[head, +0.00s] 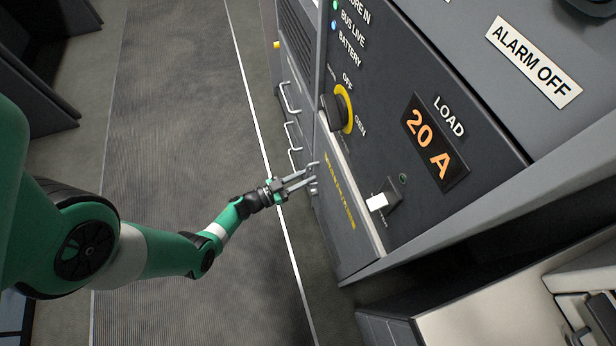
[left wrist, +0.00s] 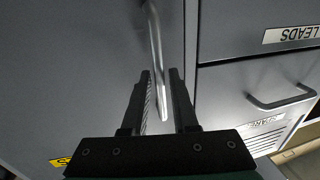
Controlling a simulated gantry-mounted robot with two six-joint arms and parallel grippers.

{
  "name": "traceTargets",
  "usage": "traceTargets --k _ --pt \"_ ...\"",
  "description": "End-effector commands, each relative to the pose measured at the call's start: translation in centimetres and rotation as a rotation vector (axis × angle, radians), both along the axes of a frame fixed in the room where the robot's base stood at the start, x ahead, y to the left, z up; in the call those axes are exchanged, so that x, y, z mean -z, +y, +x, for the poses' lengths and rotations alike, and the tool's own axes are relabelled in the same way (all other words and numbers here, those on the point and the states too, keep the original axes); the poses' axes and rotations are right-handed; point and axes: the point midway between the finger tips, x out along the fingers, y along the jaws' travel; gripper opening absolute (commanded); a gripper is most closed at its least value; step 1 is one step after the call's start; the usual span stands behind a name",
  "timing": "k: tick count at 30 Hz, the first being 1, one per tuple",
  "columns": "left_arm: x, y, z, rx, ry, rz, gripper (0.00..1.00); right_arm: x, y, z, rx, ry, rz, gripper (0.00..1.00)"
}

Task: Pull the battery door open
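The battery door appears to be the grey lower panel with yellow lettering (head: 341,192), on the front of the console. It looks flush with the cabinet. Its upright metal bar handle (left wrist: 156,45) shows in the left wrist view, with the lower end between my fingers. My left gripper (head: 303,178) reaches the handle from the left in the head view. In the left wrist view the left gripper (left wrist: 164,80) is open, one finger on each side of the bar, with gaps visible; contact cannot be made out. My right gripper is not in view.
Drawers with bar handles (head: 289,98) stand beside the door; one handle (left wrist: 282,100) is close by on the right in the left wrist view. Above the door are a yellow-ringed rotary switch (head: 344,108) and a load display (head: 435,142). The floor (head: 170,120) left of the console is clear.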

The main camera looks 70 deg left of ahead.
Motion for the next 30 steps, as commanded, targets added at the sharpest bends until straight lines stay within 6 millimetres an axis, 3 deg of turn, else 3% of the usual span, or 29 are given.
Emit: traceTargets --k 10,11,15,30 --pt "-0.04 0.08 0.92 -0.001 0.0 -0.001 0.27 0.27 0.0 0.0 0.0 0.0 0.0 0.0" --pt "-0.04 0.08 0.92 -0.001 0.0 -0.001 0.25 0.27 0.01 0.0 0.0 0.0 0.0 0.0" --pt "-0.04 0.08 0.9 -0.001 0.0 -0.001 0.0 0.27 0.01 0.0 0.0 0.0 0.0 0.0" --pt "-0.02 0.07 0.88 -0.001 0.0 -0.001 0.0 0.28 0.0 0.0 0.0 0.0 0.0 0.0"
